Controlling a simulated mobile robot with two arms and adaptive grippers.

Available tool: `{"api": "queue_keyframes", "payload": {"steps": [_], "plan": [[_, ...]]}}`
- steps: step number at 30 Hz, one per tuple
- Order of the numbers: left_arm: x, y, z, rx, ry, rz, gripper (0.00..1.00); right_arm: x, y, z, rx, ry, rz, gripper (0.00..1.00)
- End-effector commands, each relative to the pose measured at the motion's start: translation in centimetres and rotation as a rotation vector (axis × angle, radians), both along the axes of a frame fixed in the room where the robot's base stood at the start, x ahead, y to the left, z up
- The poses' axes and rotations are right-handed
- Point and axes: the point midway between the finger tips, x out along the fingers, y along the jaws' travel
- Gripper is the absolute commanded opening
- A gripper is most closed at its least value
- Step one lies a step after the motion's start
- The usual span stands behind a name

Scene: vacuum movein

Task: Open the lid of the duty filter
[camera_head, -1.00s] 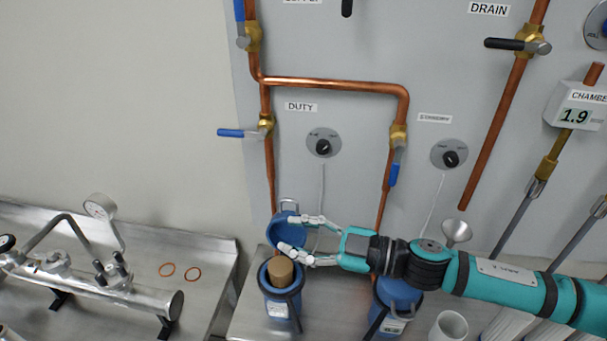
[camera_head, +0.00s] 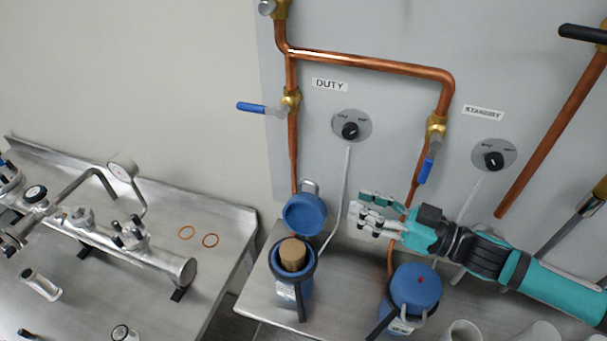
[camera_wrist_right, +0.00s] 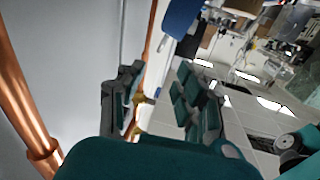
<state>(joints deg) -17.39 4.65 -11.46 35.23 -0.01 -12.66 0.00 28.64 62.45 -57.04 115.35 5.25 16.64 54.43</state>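The duty filter (camera_head: 291,290) is a blue canister under the DUTY label, left of centre in the head view. Its blue lid (camera_head: 305,216) stands tilted up behind the open mouth. A tan cartridge (camera_head: 293,253) shows inside. My right gripper (camera_head: 359,214) is to the right of the lid, apart from it and empty. In the right wrist view its two fingers (camera_wrist_right: 158,98) are spread apart with nothing between them. My left gripper is in neither view.
The standby filter (camera_head: 415,288), with its blue lid closed, stands below my right forearm. Copper pipes (camera_head: 370,65) and a blue valve handle (camera_head: 429,170) are close behind the gripper. A metal bench (camera_head: 225,240) with a manifold (camera_head: 150,263) is at left.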

Motion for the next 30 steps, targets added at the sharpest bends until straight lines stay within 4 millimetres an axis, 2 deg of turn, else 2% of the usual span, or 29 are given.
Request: {"api": "queue_keyframes", "payload": {"steps": [3,16,22,30], "plan": [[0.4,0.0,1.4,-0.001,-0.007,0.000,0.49,1.3,2.6,0.6,0.004,-0.003,0.004,0.34],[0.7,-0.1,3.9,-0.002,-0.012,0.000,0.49,5.6,10.2,0.4,0.000,-0.001,0.001,0.34],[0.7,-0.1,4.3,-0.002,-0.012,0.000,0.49,6.5,11.9,0.1,0.000,-0.001,0.000,0.34],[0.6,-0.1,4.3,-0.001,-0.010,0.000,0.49,6.8,12.2,0.0,-0.003,-0.001,-0.001,0.34]]}}
